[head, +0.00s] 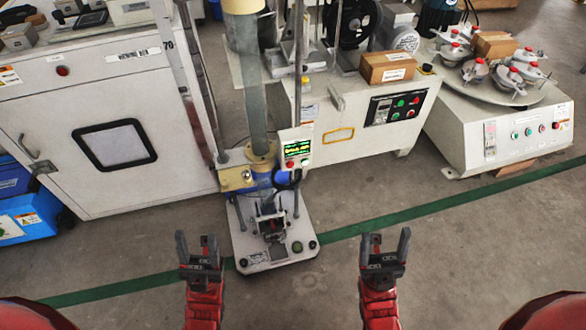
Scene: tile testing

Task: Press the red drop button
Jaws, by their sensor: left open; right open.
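The tester in the middle has a tall column and a small control box (295,147) with a lit green display. A small red button (290,165) sits at the lower left of this box, with a green button (304,163) beside it. I cannot read its label. My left gripper (196,242) is open and empty, low and to the left of the tester's base (262,262). My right gripper (385,242) is open and empty, to the right of the base. Neither gripper appears to touch anything.
A white cabinet (50,120) stands at left, with a blue box (28,215) beside it. White machines with their own buttons stand at right, including a panel (397,107) and a turntable machine (520,135). Floor with a green line (460,200) is open in front.

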